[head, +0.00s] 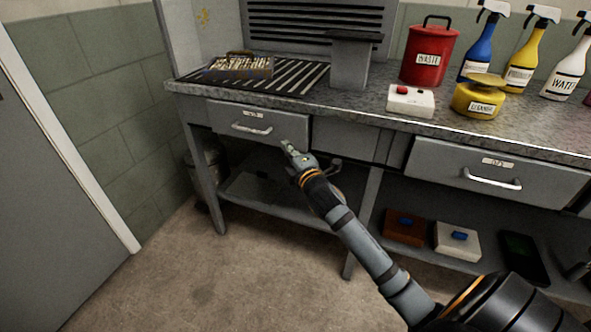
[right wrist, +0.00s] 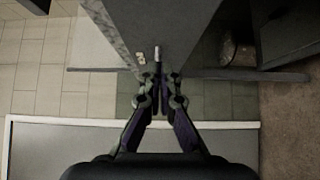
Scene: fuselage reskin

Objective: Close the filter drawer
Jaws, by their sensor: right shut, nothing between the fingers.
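The left drawer (head: 258,127) under the workbench has a grey front, a bar handle (head: 252,128) and a small label too small to read. Its front looks close to the bench frame; I cannot tell how far out it stands. My right gripper (head: 287,146) is shut and empty, by the lower right corner of this drawer front. In the right wrist view, the shut fingers (right wrist: 160,88) point at a grey panel (right wrist: 185,35) with a light bar in front of the tips. I cannot tell whether they touch. My left gripper is out of view.
A second drawer (head: 490,175) is at the right. The bench top (head: 385,125) carries a red waste can (head: 428,57), a yellow can (head: 476,98), spray bottles and a rack. A lower shelf holds several small boxes. The floor (head: 220,265) in front is clear.

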